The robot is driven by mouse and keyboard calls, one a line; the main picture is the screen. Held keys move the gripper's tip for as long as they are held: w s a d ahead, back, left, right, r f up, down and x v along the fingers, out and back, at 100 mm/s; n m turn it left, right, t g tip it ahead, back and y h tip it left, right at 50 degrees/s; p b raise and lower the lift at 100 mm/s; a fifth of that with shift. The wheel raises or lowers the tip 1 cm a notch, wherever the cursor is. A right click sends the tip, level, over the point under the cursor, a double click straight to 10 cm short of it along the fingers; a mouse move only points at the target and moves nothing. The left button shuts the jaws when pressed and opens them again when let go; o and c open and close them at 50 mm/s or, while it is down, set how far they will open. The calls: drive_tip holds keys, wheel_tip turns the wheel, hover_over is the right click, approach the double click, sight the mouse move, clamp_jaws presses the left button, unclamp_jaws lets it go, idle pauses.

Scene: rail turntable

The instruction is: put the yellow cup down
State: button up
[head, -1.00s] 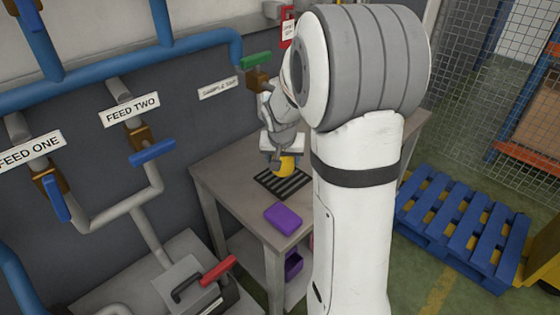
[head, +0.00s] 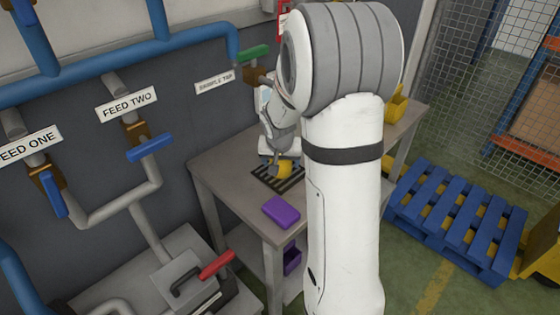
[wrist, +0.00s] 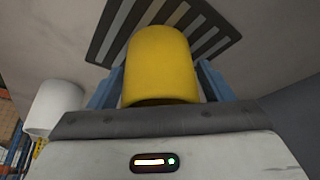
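The yellow cup (wrist: 160,62) fills the middle of the wrist view, between the blue fingers of my gripper (wrist: 160,82). A finger lies along each side of it, and the gripper is shut on it. In the head view the yellow cup (head: 282,170) is small and partly covered by my gripper (head: 278,163). It is at the dark slatted grate (head: 265,181) on the grey table (head: 222,165). The grate (wrist: 108,30) shows behind the cup in the wrist view. I cannot tell whether the cup touches it.
A purple block (head: 282,212) lies on the table in front of the grate. A white cup (wrist: 52,108) shows at left in the wrist view. A yellow container (head: 397,105) is at the table's far right. Pipes with a green-handled valve (head: 254,52) run along the wall. A blue pallet (head: 455,212) lies right.

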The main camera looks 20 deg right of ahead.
drive_tip(key=shift+o, duration=0.6)
drive_tip(key=shift+r+p, duration=0.25)
drive_tip(key=shift+p, duration=0.05)
drive_tip(key=v, duration=1.2)
drive_tip(key=s+a+n+y, duration=0.1)
drive_tip(key=s+a, duration=0.3)
drive_tip(key=s, duration=0.6)
drive_tip(key=s+a+n+g+y, duration=0.1)
drive_tip(key=s+a+n, duration=0.3)
drive_tip(key=s, duration=0.7)
drive_tip(key=shift+a+n, duration=0.3)
drive_tip(key=shift+a, duration=0.45)
drive_tip(key=shift+w+r, duration=0.1)
